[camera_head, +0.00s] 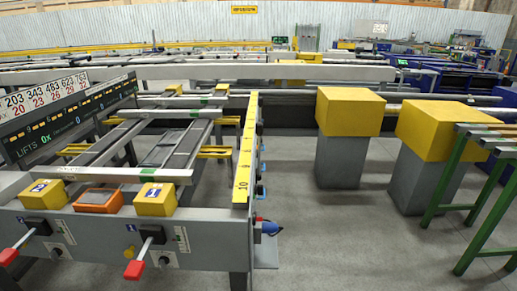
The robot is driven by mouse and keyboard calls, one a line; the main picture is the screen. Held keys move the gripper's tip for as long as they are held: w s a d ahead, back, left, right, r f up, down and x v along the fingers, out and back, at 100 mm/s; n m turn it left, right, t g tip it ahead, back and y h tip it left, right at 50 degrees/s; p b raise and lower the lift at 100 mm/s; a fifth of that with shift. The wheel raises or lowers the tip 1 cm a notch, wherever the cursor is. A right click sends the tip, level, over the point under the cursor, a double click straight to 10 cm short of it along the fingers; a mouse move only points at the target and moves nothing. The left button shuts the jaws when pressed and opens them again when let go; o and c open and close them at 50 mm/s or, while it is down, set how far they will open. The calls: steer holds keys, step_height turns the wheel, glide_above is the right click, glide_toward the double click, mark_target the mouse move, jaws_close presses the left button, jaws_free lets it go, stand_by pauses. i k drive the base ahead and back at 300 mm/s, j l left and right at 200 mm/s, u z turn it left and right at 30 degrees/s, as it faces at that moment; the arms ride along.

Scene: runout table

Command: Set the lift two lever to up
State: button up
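Two levers with red grips stand on the grey front panel (205,238) of the runout table. The left lever (8,257) comes from a black mount (37,227) and slants down to the left. The right lever (134,270) comes from another black mount (152,234) and also slants down to the left. Small blue labels (131,228) sit beside the mounts; their numbers are too small to read, so I cannot tell which lever is lift two. Small white scale plates (181,239) are right of each mount. My gripper is not in view.
Yellow blocks (155,199) and an orange-framed box (98,201) top the panel. A display board (70,115) reading "LIFTS 0x" hangs at left. Blue plug (268,227) juts at the panel's right end. Yellow-topped posts (349,111) and green rails (487,210) stand right; floor between is clear.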

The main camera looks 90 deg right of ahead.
mark_target(260, 125)
steer(key=k+l+z, duration=0.2)
steer(key=l, duration=0.3)
steer(key=k+l+z, duration=0.15)
steer(key=l, duration=0.4)
steer(key=k+l+z, duration=0.2)
steer(key=l, duration=0.4)
steer(key=l+z, duration=0.2)
steer(key=l, duration=0.35)
steer(key=k+l+z, duration=0.15)
steer(key=l, duration=0.45)
steer(key=i, duration=0.05)
